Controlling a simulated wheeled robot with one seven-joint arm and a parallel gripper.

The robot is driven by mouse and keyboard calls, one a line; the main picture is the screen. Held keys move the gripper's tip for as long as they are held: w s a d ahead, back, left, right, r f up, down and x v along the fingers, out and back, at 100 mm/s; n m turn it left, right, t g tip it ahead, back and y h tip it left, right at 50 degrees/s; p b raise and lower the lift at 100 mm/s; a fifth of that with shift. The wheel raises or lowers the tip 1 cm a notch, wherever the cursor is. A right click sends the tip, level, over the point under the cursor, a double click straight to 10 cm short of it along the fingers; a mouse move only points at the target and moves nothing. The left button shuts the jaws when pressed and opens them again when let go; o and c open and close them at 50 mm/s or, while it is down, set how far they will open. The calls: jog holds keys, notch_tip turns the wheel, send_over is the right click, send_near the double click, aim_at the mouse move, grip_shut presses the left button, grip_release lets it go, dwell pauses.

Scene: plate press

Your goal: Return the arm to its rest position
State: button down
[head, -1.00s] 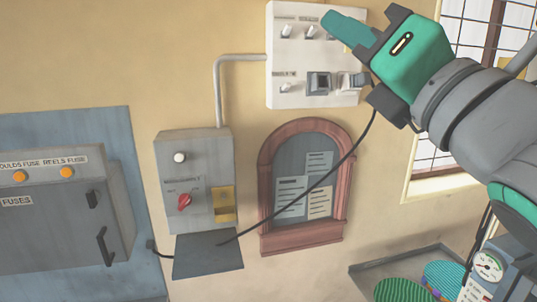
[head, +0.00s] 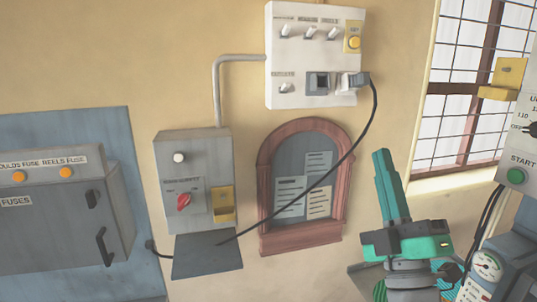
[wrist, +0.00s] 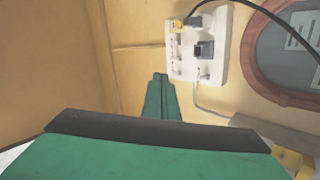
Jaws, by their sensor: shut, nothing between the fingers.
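My gripper (head: 383,156) is at the lower right in the head view, its green fingers pointing up and pressed together. It is clear of the wall and touches nothing that I can see. In the wrist view the shut fingers (wrist: 159,80) point toward the white switch panel (wrist: 198,48), with nothing between them.
A grey box with a red knob (head: 183,202) and a dark shelf (head: 208,256) are left of the arched notice board (head: 263,205). A grey fuse cabinet (head: 55,235) stands far left. A machine with a green START button (head: 516,175) and a gauge (head: 487,267) is close at right.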

jog(key=a+f+m+g+h, duration=0.3)
jog(key=f+m, duration=0.4)
jog(key=f, duration=0.7)
jog(key=a+f+m+g+h, duration=0.1)
jog(key=a+f+m+h, duration=0.4)
jog(key=f, duration=1)
jog(key=s+a+f+m+g+y, duration=0.1)
jog(key=s+a+f+m+g, duration=0.15)
jog(key=s+f, duration=0.4)
jog(key=s+a+f+m+g+y, duration=0.1)
jog(key=s+a+f, duration=0.2)
jog(key=f, duration=0.6)
jog(key=s+a+f+g+y, duration=0.2)
jog(key=s+f, duration=0.4)
jog(key=s, duration=0.6)
jog(key=s+a+f+g+y, duration=0.2)
jog(key=s+a+f, duration=0.2)
jog(key=s, duration=0.8)
jog(key=shift+f+n, duration=0.35)
jog(key=shift+f, duration=0.55)
jog(key=shift+s+d, duration=0.1)
